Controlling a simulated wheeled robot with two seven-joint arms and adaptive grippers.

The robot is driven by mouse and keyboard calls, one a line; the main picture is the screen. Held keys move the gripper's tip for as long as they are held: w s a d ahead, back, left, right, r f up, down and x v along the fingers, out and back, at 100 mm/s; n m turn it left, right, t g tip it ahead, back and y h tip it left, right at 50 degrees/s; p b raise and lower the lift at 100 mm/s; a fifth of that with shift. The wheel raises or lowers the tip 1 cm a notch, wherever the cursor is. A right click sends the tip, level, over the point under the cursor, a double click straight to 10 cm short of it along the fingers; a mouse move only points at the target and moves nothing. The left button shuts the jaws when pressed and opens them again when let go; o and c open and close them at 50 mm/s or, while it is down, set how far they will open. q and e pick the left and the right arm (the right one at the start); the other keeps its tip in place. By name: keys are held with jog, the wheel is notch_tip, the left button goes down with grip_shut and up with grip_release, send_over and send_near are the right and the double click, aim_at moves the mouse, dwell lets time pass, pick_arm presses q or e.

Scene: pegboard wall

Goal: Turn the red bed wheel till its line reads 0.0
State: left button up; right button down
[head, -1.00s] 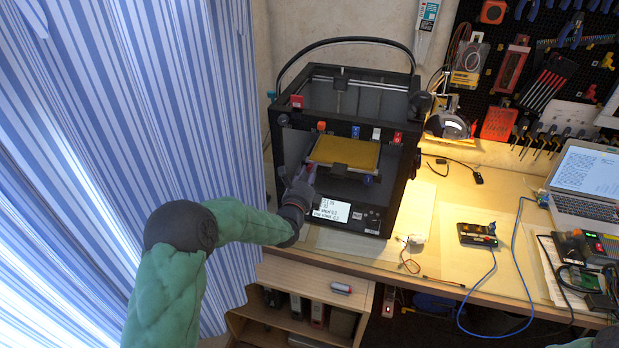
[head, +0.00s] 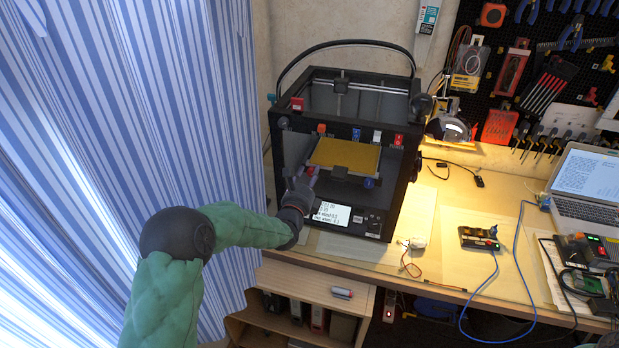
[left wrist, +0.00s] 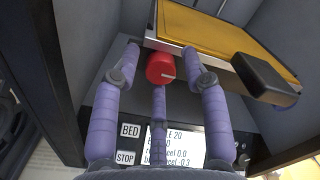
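The red bed wheel (left wrist: 160,68) sits under the front edge of the yellow-topped bed (left wrist: 215,38). Its pale line points right and slightly down in the left wrist view. My left gripper (left wrist: 160,62) is open around the wheel, with one purple finger on each side and a third below. Gaps show between the side fingertips and the wheel. My right gripper is not in view.
The printer's frame surrounds the hand. A laptop (head: 585,178) stands far right on the bench.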

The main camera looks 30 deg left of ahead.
pick_arm(q)
jog(key=shift+s+f, duration=0.1)
jog(key=v, duration=1.2)
dwell(0.6)
